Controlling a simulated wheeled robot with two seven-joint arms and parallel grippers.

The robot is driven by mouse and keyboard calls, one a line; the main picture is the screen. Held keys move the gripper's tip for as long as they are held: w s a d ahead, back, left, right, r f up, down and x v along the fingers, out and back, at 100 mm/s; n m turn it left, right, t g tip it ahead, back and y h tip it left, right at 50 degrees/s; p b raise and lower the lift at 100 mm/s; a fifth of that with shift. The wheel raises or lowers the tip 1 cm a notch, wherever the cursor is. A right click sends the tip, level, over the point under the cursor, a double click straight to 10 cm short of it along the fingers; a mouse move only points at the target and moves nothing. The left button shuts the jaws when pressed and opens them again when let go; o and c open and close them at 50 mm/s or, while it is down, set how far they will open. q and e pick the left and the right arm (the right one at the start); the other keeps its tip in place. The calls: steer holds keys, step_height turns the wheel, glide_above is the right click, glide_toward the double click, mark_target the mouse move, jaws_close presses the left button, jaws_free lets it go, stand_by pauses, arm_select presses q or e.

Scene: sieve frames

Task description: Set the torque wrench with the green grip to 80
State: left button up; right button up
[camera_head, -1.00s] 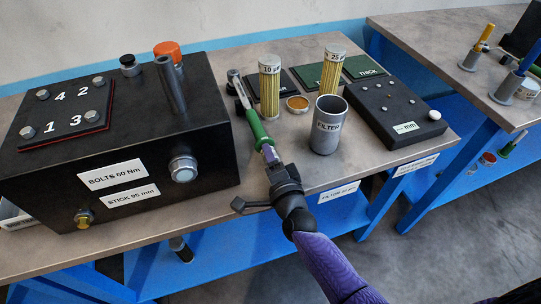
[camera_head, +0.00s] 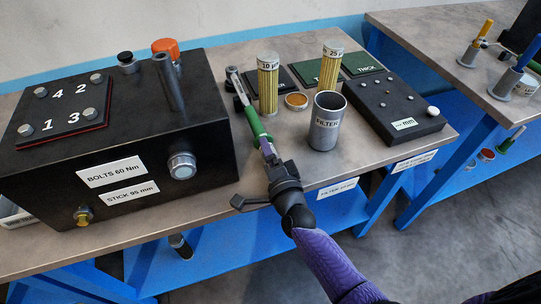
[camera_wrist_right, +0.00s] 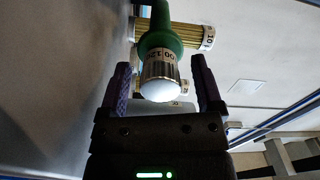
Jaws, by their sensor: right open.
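The torque wrench with the green grip (camera_head: 253,119) lies on the table beside the black box, its metal head toward the back. In the right wrist view its green grip (camera_wrist_right: 162,36) ends in a silver collar (camera_wrist_right: 160,78) with printed numbers, partly readable as "00" and "12". My right gripper (camera_head: 268,153) is at the wrench's near end. In the right wrist view my right gripper (camera_wrist_right: 160,88) is open, one purple finger on each side of the collar, with gaps showing. The set value cannot be read. My left gripper is not in view.
The black box (camera_head: 130,180) labelled "BOLTS 60 Nm" stands close left of the wrench. A grey filter cup (camera_head: 326,125), a "10" filter (camera_head: 268,88) and a "25" filter (camera_head: 332,68) stand to the right. A black gauge block (camera_head: 395,110) lies farther right.

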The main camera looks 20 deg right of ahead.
steer(key=shift+s, duration=0.45)
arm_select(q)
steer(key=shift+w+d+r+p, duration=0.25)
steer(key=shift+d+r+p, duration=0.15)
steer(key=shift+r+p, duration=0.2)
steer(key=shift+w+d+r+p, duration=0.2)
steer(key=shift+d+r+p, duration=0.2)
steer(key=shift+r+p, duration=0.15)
arm_select(e)
steer(key=s, duration=0.9)
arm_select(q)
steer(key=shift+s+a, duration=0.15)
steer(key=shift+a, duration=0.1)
